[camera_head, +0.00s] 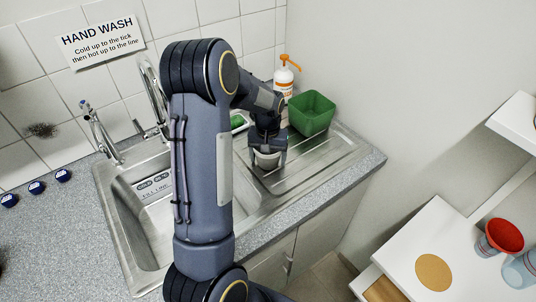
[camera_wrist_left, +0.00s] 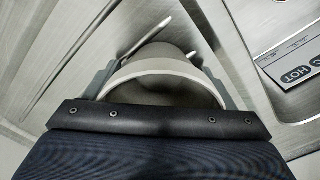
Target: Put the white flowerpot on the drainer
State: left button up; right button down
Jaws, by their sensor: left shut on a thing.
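The white flowerpot (camera_head: 266,160) is in my left gripper (camera_head: 267,152), over the near part of the ribbed steel drainer (camera_head: 318,157). In the left wrist view the pale pot (camera_wrist_left: 160,66) sits between the two grey fingers of the gripper (camera_wrist_left: 160,88), one on each side. The drainer's metal surface shows behind it. I cannot tell whether the pot's base touches the drainer or hangs just above it. My left arm hides part of the sink and drainer. My right gripper is not in view.
A green tub (camera_head: 312,114) and a white bottle with an orange pump (camera_head: 285,77) stand behind the drainer area. The sink basin (camera_head: 150,220) is to the left, with taps (camera_head: 100,130). A white side table (camera_head: 440,245) holds a red funnel-like vessel (camera_head: 504,235).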

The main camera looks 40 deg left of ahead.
pick_arm(q)
jog(key=o, duration=1)
notch_tip(320, 180, up, 11)
jog(key=b, duration=0.2)
jog(key=s+d+r+m+t+h, duration=0.1)
jog(key=s+d+r+t, duration=0.1)
jog(key=s+d+r, duration=0.35)
jog(key=s+d+m+t+h, duration=0.1)
jog(key=s+d, duration=0.3)
jog(key=s, duration=0.1)
jog(key=s+d+f+m+t+h, duration=0.1)
jog(key=s+d, duration=0.3)
jog(key=s, duration=0.2)
jog(key=s+d+f+m+t, duration=0.1)
jog(key=s+d, duration=0.3)
jog(key=s, duration=0.1)
jog(key=shift+s+d+t+h, duration=0.25)
jog(key=shift+d+t+h, duration=0.05)
jog(key=shift+h, duration=0.1)
